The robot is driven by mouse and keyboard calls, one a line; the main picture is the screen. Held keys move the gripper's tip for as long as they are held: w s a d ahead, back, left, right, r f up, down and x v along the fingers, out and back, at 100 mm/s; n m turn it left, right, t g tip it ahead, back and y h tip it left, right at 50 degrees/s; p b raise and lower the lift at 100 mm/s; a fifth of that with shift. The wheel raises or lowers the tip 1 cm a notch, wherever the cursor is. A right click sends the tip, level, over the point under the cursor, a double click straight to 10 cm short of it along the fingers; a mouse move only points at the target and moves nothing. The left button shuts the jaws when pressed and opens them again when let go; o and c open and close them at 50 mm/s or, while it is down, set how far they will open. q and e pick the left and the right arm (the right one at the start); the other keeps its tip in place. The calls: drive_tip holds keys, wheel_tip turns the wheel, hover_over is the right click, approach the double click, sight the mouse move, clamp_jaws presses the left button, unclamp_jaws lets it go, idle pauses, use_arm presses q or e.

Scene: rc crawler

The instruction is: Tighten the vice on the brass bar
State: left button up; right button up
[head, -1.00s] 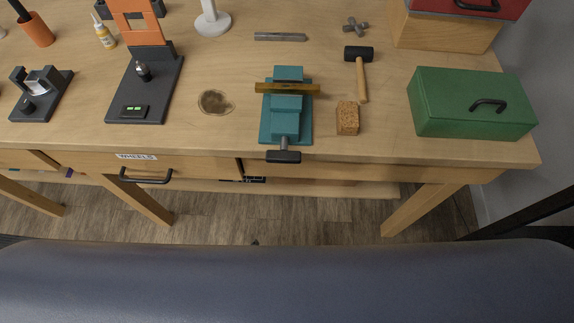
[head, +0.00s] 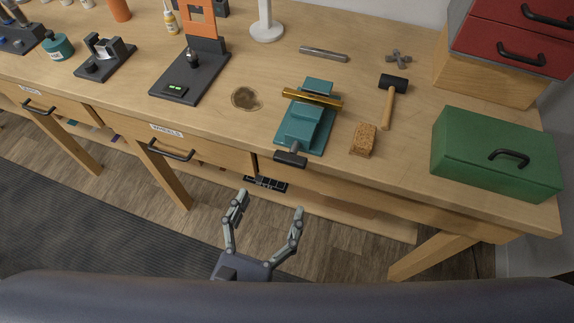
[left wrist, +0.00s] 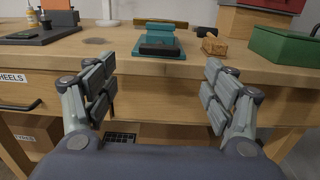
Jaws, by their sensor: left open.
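A teal vice (head: 303,128) is fixed near the front edge of the workbench. The brass bar (head: 313,98) lies across its jaws. The vice's dark handle (head: 290,159) sticks out past the bench's front edge. My left gripper (head: 270,202) is open and empty, in front of the bench and below the handle. In the left wrist view, the vice (left wrist: 154,44), the dark handle (left wrist: 158,50) and the brass bar (left wrist: 161,22) show beyond and between my open left fingers (left wrist: 160,88). I cannot tell how firmly the jaws hold the bar. My right gripper is not in view.
A cork-like block (head: 363,140) and a mallet (head: 388,100) lie right of the vice. A green toolbox (head: 480,135) stands further right. A dark press-like stand (head: 190,75) is to the left. Drawers with handles (head: 170,150) are under the benchtop.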

sight(288, 164)
use_arm(q)
drive_tip(key=p+x, duration=0.4)
drive_tip(key=x, duration=0.5)
drive_tip(key=shift+r, duration=0.1)
drive_tip(key=shift+w+d, duration=0.15)
drive_tip(key=shift+w, duration=0.5)
drive_tip(key=shift+c, duration=0.6)
drive_tip(key=c, duration=0.9)
